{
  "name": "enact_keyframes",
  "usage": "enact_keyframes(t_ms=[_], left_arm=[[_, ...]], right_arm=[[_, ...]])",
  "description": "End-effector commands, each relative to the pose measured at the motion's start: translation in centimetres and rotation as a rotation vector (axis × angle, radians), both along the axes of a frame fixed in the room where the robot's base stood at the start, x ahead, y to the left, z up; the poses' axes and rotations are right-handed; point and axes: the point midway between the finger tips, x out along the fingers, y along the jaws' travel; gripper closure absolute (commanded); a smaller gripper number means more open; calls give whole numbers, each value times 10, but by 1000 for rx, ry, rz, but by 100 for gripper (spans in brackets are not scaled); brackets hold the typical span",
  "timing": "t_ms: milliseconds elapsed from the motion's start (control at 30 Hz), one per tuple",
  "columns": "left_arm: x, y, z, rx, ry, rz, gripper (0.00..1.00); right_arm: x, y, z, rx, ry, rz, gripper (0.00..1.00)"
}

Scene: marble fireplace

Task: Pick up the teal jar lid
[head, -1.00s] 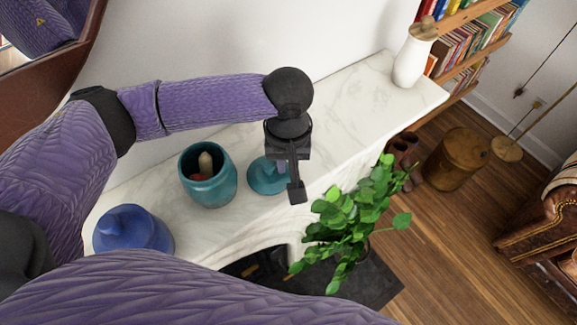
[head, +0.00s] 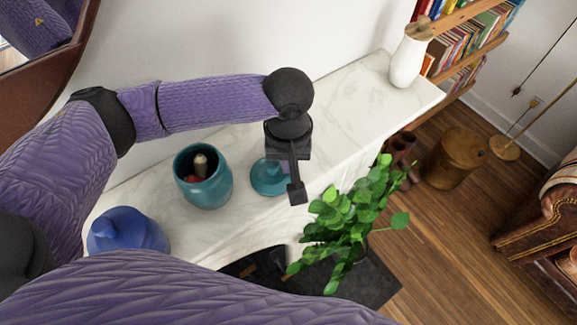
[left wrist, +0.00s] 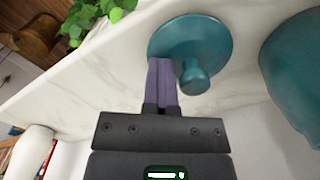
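The teal jar lid (head: 262,180) lies on the white marble mantel, to the right of the open teal jar (head: 205,192), partly hidden by my left gripper. In the left wrist view the lid (left wrist: 205,35) shows as a round disc with a knob (left wrist: 195,78). My left gripper (left wrist: 162,62) has its two purple fingers together, with no clear gap between them. The fingertips overlap the lid's edge in that view, beside the knob and not around it. I cannot tell whether they touch the lid. My right gripper is out of view.
A blue lidded jar (head: 125,232) stands at the mantel's near left. A white vase (head: 408,62) stands at its far end. A leafy plant (head: 350,215) rises close to the front edge. The mantel (head: 345,100) is bare between lid and vase.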

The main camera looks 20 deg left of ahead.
Motion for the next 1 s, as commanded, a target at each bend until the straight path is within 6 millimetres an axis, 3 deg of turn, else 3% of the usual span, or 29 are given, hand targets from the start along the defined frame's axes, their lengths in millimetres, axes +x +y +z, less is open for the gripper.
enact_keyframes(t_ms=[233,700,1000], left_arm=[[0,0,0,1,1,0,97],[0,0,0,1,0,0,0],[1,2,7,1,1,2,0]], right_arm=[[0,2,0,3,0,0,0],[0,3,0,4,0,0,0],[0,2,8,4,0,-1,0]])
